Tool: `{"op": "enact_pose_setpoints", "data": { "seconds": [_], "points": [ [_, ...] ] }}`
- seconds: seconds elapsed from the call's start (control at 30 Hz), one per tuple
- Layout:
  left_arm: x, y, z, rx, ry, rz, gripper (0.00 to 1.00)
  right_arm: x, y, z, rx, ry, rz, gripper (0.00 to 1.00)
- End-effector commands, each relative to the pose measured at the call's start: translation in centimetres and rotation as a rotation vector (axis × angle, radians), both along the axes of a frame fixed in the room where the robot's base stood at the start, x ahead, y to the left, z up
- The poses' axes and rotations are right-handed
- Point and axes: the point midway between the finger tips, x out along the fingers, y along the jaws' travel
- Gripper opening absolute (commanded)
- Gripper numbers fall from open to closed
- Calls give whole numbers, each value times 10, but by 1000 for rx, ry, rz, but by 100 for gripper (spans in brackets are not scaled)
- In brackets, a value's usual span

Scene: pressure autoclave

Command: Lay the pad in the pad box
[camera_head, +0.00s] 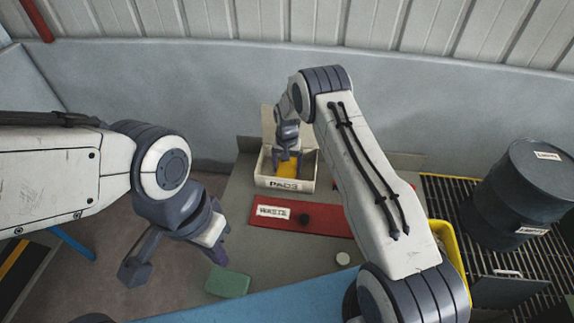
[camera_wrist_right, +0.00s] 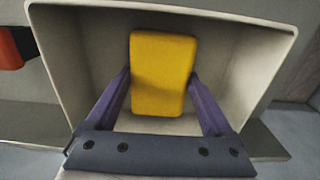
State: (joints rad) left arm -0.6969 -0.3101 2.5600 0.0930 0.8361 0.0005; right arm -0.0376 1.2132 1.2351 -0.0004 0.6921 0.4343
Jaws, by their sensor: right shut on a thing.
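The yellow pad (camera_wrist_right: 163,75) is between the two purple fingers of my right gripper (camera_wrist_right: 160,92), which is shut on it. The pad box, an open cream box marked "PADS" (camera_head: 280,184), stands on the grey table with its lid up at the back. The right gripper (camera_head: 287,160) reaches down into the box, and the yellow pad (camera_head: 288,170) shows inside its walls. In the wrist view the box (camera_wrist_right: 65,60) surrounds the pad; whether the pad touches the floor cannot be told. My left gripper (camera_head: 217,252) is above the table's left side; its finger gap is unclear.
A red mat marked "WASTE" (camera_head: 320,220) with a dark round knob lies in front of the box. A green block (camera_head: 228,284) lies near the blue strip (camera_head: 260,302).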

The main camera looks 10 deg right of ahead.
Motion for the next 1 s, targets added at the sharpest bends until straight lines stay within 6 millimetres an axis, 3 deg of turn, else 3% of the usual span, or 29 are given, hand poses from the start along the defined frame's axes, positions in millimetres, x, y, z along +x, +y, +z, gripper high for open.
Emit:
{"op": "enact_pose_setpoints", "data": {
  "seconds": [0.3,0.33,0.37,0.73,1.0],
  "points": [
    [0,0,-5,0,0,0,0,0,0,-5,0,0,0,34],
    [0,0,-5,0,0,0,0,0,0,-4,0,0,0,90],
    [0,0,-4,0,0,0,0,0,0,-3,0,0,0,100],
    [0,0,-1,0,0,0,0,1,0,5,1,-1,0,100],
    [0,0,-16,0,0,-1,0,1,0,57,0,-5,0,100]
  ]
}}
